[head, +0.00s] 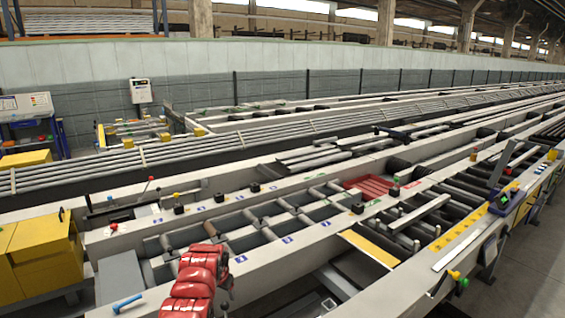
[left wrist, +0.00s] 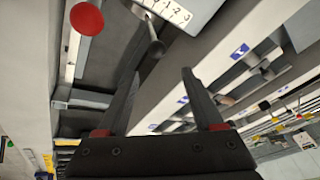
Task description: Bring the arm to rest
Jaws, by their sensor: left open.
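My left arm with its red covers (head: 195,275) comes up from the bottom of the head view, in front of the near roller bed. Its dark gripper is mostly hidden there behind the red covers. In the left wrist view my left gripper (left wrist: 160,75) has its two dark fingers spread apart, with nothing held between them. A grey rod with a round end (left wrist: 155,48) shows near the left fingertip; I cannot tell how far off it is. A red ball knob (left wrist: 87,18) shows at the upper left. My right gripper is not in view.
A numbered white scale plate (left wrist: 172,10) is at the top of the wrist view. In the head view, yellow boxes (head: 45,245) stand at the left. A blue-handled piece (head: 127,302) lies on the near beam. A red tray (head: 370,187) sits among the rollers. Grey floor is clear at right.

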